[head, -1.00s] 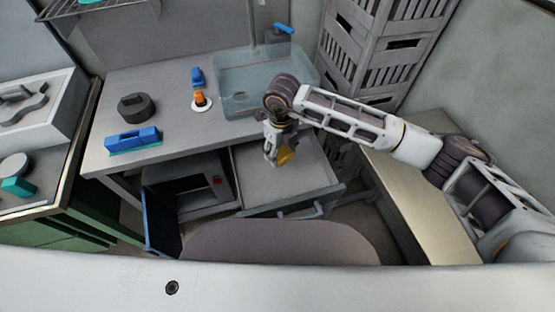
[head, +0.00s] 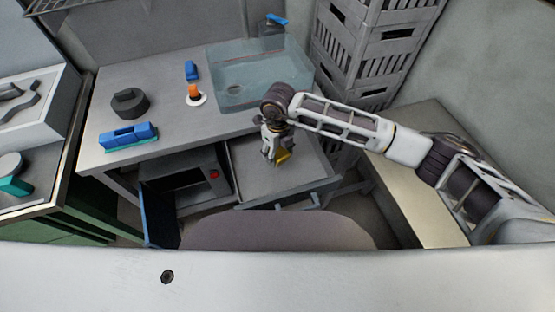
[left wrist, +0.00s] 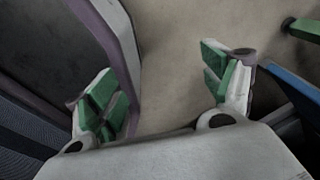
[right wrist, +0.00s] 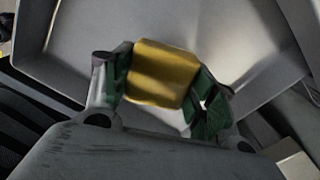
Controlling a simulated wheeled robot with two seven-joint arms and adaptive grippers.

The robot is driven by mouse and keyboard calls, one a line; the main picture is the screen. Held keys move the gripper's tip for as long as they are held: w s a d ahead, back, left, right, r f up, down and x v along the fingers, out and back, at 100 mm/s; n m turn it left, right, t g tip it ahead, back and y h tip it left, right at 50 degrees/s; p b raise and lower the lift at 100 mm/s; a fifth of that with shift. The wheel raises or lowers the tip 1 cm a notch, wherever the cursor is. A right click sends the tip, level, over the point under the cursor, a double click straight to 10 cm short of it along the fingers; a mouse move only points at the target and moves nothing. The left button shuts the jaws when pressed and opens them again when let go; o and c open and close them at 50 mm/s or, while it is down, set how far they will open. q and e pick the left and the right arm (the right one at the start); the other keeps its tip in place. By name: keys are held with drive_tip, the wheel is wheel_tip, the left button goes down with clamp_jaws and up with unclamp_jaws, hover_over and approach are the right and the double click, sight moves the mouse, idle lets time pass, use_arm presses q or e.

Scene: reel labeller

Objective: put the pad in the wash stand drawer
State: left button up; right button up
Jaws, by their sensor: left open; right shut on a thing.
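The pad (head: 284,156) is a small yellow block. It also shows in the right wrist view (right wrist: 162,74), pinched between the green fingertips of my right gripper (head: 274,158). The wash stand drawer (head: 306,172) is pulled open below the sink. My right gripper is over its inside, with the pad in or just above it; I cannot tell whether the pad touches the floor. In the right wrist view the drawer's grey walls surround the pad. My left gripper (left wrist: 170,95) shows only in its wrist view, open and empty, away from the drawer.
On the counter stand a blue brush (head: 129,137), a dark round container (head: 130,103), an orange item on a white disc (head: 195,94) and a glassy sink (head: 255,75). An open compartment (head: 190,180) with a blue door lies left of the drawer. Grey crates (head: 372,60) stand right.

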sight(278, 161)
drive_tip(key=shift+f, duration=1.25)
wheel_tip(278, 161, down, 2)
drive_tip(key=shift+f, duration=0.45)
use_arm(q)
drive_tip(key=shift+w+d+r, duration=0.1)
drive_tip(key=shift+d, duration=0.3)
use_arm(e)
drive_tip(key=shift+f, duration=0.15)
